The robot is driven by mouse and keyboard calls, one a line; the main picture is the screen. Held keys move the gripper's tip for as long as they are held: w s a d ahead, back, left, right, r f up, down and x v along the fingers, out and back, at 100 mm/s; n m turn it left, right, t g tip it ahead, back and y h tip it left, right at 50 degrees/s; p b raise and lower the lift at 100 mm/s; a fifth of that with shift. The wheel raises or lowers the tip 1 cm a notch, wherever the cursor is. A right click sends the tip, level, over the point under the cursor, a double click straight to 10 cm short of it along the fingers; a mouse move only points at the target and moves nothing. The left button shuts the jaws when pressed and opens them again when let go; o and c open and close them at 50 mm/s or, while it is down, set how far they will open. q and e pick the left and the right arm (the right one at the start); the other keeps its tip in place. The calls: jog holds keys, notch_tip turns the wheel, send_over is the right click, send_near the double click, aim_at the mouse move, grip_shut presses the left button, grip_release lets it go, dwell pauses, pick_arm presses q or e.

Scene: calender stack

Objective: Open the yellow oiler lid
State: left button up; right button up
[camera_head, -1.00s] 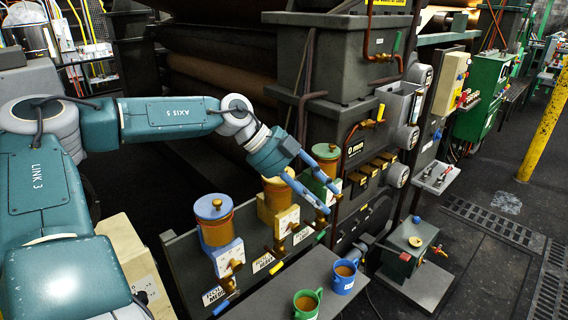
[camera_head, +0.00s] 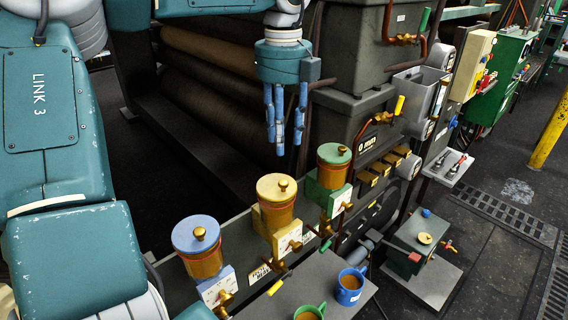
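The yellow oiler (camera_head: 279,215) stands in the middle of a row of three, between a blue oiler (camera_head: 202,262) and a green oiler (camera_head: 330,181). My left gripper (camera_head: 285,148) points straight down, above and seemingly behind the yellow lid in the picture. Its blue fingers are apart with nothing between them, clear of the lid. My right gripper is not in view.
A green mug (camera_head: 309,312) and a blue mug (camera_head: 349,290) stand on a grey shelf (camera_head: 312,272) in front of the oilers. Dark machine rollers (camera_head: 205,105) lie behind. A tank and pipes stand right of the gripper. A small grey box (camera_head: 416,243) stands at right.

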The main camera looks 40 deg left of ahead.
aim_at(284, 181)
pick_arm(q)
jog(key=f+p, duration=0.1)
jog(key=f, duration=0.1)
jog(key=s+d+f+p, duration=0.1)
jog(key=f, duration=0.1)
jog(key=s+d+f+p, duration=0.1)
jog(key=f, duration=0.1)
jog(key=shift+f, duration=0.1)
jog(key=shift+w+a+f+p, duration=0.2)
jog(key=shift+a+f, duration=0.05)
jog(key=shift+f, duration=0.4)
jog(key=shift+w+a+f+p, duration=0.15)
jog(key=shift+a+f+p, duration=0.05)
jog(key=shift+f, duration=0.4)
jog(key=shift+s+d+f, duration=0.1)
jog(key=shift+f, duration=0.2)
jog(key=shift+d, duration=0.1)
jog(key=shift+s+r, duration=0.1)
grip_shut()
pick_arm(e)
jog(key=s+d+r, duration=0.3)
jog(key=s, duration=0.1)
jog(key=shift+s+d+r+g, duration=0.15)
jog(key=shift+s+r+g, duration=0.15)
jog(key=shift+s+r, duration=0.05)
